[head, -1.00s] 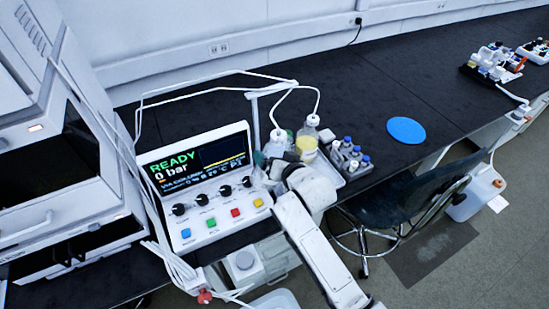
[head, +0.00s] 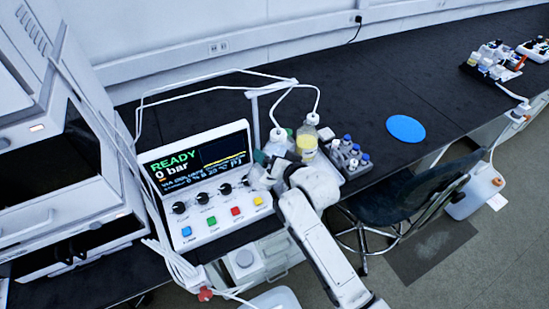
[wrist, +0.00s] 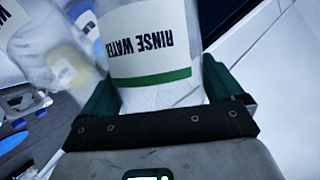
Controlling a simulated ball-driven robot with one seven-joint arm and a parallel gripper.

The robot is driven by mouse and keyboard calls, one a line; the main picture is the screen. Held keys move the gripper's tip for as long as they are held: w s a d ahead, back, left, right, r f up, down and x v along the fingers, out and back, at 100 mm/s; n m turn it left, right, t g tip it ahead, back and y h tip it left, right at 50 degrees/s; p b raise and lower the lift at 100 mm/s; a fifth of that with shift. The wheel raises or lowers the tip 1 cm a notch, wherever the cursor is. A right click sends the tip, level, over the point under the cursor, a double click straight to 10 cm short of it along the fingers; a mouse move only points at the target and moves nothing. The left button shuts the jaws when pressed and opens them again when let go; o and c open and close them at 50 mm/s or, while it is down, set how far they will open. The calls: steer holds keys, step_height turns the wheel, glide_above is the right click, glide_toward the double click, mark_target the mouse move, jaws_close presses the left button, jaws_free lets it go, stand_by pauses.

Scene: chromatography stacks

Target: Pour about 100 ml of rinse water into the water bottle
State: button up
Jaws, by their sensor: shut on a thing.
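My gripper (head: 268,165) is shut on the rinse water bottle (wrist: 150,45), a clear bottle with a white label and a green band. Its green fingers sit on both sides of the bottle in the wrist view. In the head view the held bottle (head: 258,178) is small and appears tilted, beside the control panel. A clear bottle with a white label (wrist: 35,45) stands close on the left in the wrist view; its lettering is cut off. A white-capped bottle with a tube (head: 278,140) stands behind my gripper. Which one is the water bottle, and any water flow, I cannot tell.
The control panel (head: 215,210) reads READY, 0 bar, close left of my gripper. A yellow-filled bottle (head: 307,148) and a rack of small vials (head: 350,155) stand to the right. White tubes arch overhead. A blue disc (head: 406,128) lies on otherwise open bench.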

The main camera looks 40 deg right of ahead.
steer(key=shift+a+f+m+y, duration=0.1)
steer(key=shift+f+m+y, duration=0.05)
steer(key=shift+m+y, duration=0.15)
steer(key=shift+w+a+f+m+b, duration=0.15)
steer(key=shift+f+m+b, duration=0.2)
steer(key=shift+f, duration=0.3)
stand_by(0.5)
steer(key=shift+a+f+m+t+y, duration=0.1)
steer(key=shift+f+m+t+y, duration=0.2)
steer(key=shift+y, duration=0.1)
steer(key=shift+f+m+b, duration=0.15)
steer(key=shift+m+b, duration=0.2)
steer(key=shift+b, duration=0.05)
steer(key=shift+a+y, duration=0.1)
steer(key=shift+y, duration=0.2)
